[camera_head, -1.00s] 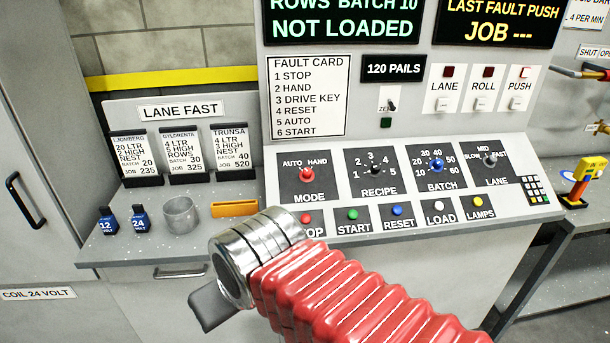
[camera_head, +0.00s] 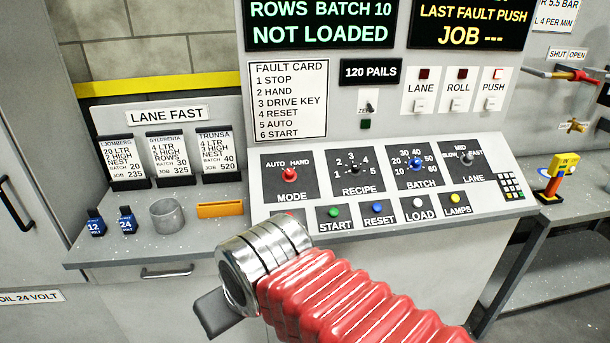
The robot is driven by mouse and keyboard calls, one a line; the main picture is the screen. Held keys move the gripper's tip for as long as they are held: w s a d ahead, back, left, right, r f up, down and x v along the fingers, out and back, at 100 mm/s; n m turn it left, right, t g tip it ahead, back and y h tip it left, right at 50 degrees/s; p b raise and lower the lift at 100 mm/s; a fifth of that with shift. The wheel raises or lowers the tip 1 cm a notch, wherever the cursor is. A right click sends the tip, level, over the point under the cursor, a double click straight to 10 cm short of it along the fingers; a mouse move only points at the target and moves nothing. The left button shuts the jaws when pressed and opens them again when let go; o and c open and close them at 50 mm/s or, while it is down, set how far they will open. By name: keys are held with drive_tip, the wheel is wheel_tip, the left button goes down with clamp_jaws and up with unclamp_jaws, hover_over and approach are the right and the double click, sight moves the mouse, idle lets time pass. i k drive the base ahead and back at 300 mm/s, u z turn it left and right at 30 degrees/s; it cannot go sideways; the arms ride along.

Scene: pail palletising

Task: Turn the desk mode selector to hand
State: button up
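The mode selector (camera_head: 289,174) is a red knob on a dark plate marked AUTO and HAND above and MODE below, at the left of the sloping desk panel (camera_head: 395,148). Its pointer is too small to read for certain. My gripper (camera_head: 214,313) shows as a grey piece beyond the metal wrist at the end of my red-sleeved arm. It is below and left of the selector in the picture, apart from it. Whether the fingers are open or shut does not show. My wrist hides most of the button left of START.
Recipe (camera_head: 353,171), batch (camera_head: 415,164) and lane (camera_head: 467,158) selectors sit right of mode. Coloured buttons, including START (camera_head: 333,211), line the row below. On the left shelf stand two blue volt blocks (camera_head: 127,222), a grey cup (camera_head: 166,217) and an orange holder (camera_head: 220,209).

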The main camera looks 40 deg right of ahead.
sight(288, 175)
drive_tip(key=z, duration=0.5)
drive_tip(key=k, duration=1.15)
drive_tip(key=u, duration=0.15)
drive_tip(key=i, duration=0.9)
drive_tip(key=u, duration=0.35)
drive_tip(key=i, duration=1.2)
drive_tip(key=z, duration=0.5)
